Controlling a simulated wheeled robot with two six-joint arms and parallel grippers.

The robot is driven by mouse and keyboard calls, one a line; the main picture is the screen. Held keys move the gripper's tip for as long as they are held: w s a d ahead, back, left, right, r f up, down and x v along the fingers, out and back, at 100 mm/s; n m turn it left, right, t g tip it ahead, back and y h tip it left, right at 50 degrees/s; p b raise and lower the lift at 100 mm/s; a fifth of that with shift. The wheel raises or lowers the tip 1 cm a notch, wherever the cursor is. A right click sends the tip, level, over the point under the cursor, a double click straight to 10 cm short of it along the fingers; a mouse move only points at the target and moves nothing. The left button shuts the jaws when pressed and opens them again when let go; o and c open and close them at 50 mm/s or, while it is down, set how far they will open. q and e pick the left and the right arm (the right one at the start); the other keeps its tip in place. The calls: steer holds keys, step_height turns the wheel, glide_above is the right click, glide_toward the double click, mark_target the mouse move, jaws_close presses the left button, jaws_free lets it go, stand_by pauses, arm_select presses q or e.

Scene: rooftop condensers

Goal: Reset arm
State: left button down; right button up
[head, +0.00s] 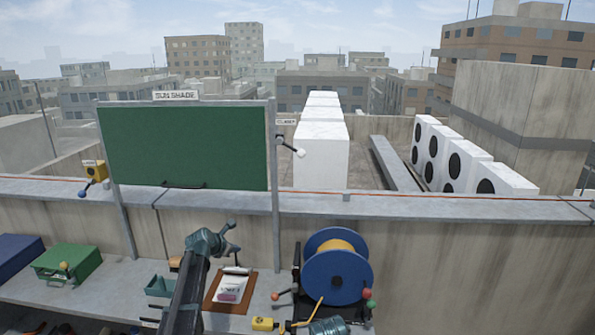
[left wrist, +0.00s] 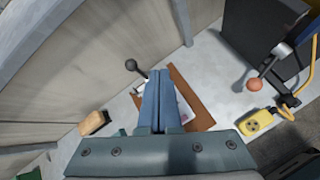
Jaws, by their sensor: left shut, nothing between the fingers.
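My left arm comes up from the bottom of the head view, and its teal left gripper (head: 232,238) is raised above the bench in front of the parapet wall. In the left wrist view the two fingers (left wrist: 160,100) lie side by side, shut and empty. Below them is a brown board (head: 210,305) with white paper and a pink item on it. The board also shows in the left wrist view (left wrist: 203,112), partly hidden by the fingers. My right gripper's fingers do not show.
A blue reel (head: 338,285) with yellow line stands right of the board. A yellow device (head: 264,323) lies near the front edge. A green case (head: 68,261) and a teal tray (head: 160,287) sit on the left. The green sun shade panel (head: 185,147) stands behind on posts.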

arm_select(q)
steer(key=s+d+f+m+g, duration=0.3)
steer(key=s+d+m, duration=0.6)
steer(key=s, duration=0.3)
steer(key=s+d+f+m+g, duration=0.3)
steer(key=s+d+m, duration=0.65)
steer(key=s, duration=0.25)
steer(key=s+d+f+m+g+y, duration=0.1)
steer(key=s+m+g+y, duration=0.3)
steer(key=s+m, duration=1)
steer(key=s+d, duration=0.1)
steer(key=s, duration=0.6)
steer(key=shift+f, duration=0.35)
